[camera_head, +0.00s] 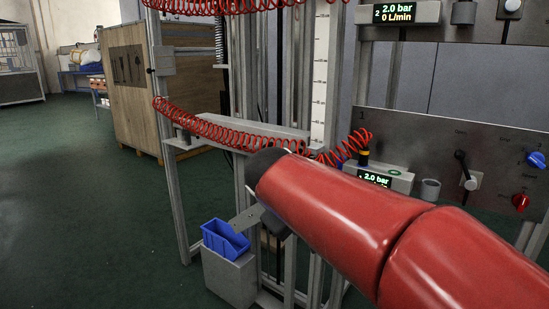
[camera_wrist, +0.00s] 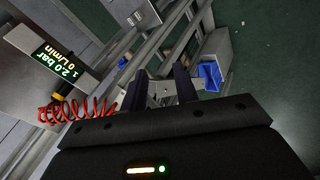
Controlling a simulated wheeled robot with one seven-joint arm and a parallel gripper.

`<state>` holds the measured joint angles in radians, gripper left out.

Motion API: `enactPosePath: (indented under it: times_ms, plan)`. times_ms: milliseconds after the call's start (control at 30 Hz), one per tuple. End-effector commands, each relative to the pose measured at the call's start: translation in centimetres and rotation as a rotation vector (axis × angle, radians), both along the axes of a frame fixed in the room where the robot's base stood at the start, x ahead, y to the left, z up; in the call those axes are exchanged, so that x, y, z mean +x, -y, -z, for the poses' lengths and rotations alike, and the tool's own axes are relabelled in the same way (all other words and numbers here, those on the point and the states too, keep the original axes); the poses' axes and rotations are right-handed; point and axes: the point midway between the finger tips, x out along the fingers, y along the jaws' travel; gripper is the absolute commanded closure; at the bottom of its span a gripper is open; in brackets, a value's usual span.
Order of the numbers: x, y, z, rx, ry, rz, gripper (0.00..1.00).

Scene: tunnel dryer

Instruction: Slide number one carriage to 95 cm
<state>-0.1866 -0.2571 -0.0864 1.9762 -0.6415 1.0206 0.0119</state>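A tall pale scale strip (camera_head: 320,75) stands upright on the frame in the head view; its figures are too small to read. A grey crossbeam (camera_head: 235,130) spans the frame left of it. A small grey plate (camera_head: 246,219) juts out lower down, above a blue bin. I cannot tell which part is the number one carriage. In the wrist view, the two dark fingers of my gripper (camera_wrist: 161,73) are apart, with a light grey metal part (camera_wrist: 160,92) showing between and beyond them. Contact is not clear. In the head view my red arm hides the fingers.
A panel marked 1 (camera_head: 440,130) with levers and knobs stands right, beside a display (camera_head: 375,180) reading 2.0 bar. The blue bin (camera_head: 225,240) sits low. Open green floor (camera_head: 80,200) lies left.

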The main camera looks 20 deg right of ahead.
Motion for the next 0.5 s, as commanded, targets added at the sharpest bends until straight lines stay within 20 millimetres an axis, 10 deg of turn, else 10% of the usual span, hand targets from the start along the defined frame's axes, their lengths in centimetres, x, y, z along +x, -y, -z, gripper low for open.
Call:
enactPosePath:
  times_ms: [200, 500]
  plan:
    - [12.4, 0.1, -3.6, -0.430, 0.029, -0.061, 0.70]
    - [20.0, -2.5, -7.2, -0.751, 0.094, -0.079, 0.70]
